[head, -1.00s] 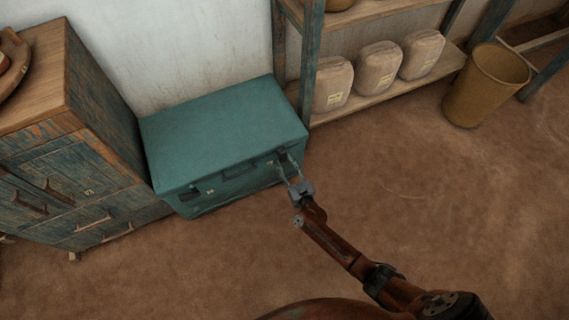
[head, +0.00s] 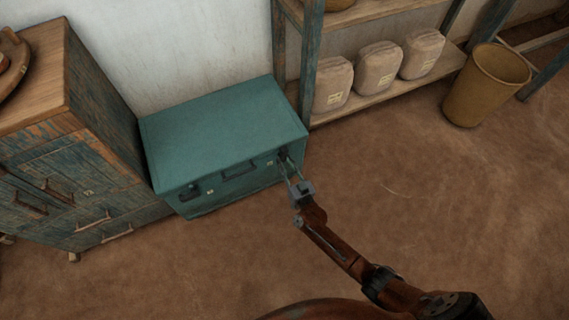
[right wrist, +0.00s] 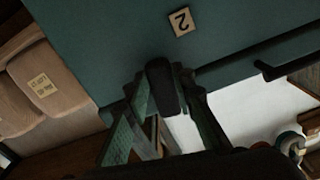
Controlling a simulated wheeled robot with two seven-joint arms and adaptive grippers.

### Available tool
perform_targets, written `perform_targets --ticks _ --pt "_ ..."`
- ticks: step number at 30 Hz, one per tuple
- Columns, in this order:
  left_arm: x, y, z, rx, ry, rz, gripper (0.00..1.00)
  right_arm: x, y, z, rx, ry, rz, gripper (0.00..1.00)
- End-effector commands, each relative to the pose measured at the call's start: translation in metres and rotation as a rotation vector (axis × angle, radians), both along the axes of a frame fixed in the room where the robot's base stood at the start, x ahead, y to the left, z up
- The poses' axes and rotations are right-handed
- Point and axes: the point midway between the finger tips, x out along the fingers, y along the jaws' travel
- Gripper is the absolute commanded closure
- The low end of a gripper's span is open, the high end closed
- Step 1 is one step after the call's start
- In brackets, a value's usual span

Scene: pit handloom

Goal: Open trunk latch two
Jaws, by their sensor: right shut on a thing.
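The teal trunk (head: 222,130) stands on the floor against the wall with its lid down. Its front has a handle (head: 239,171) in the middle and a dark latch at each end. My right gripper (head: 288,166) reaches the right end of the front. In the right wrist view its fingers (right wrist: 165,100) are closed on the dark latch (right wrist: 163,86), beside the label "2" (right wrist: 180,21). The fingers partly hide the latch. The other latch (head: 193,191) is at the left end of the front, clear of my gripper. My left gripper is not in view.
A worn wooden cabinet (head: 75,150) stands close on the trunk's left. A shelf (head: 385,95) with several sacks is to its right, and a tan bin (head: 485,84) stands beyond. The floor (head: 430,200) in front is clear.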

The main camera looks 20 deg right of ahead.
Motion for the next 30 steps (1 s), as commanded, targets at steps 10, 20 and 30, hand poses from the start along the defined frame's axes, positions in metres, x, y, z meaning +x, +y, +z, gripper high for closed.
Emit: perform_targets --ticks 10,20,30 --pt "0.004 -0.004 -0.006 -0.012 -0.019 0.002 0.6 -0.001 0.0 -0.002 0.316 0.013 -0.001 1.0" --pt "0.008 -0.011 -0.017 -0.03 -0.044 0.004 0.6 -0.001 0.0 -0.002 0.63 0.024 0.0 1.0" --pt "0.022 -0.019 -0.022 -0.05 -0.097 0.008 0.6 -0.001 0.0 -0.003 0.952 0.036 0.0 1.0"
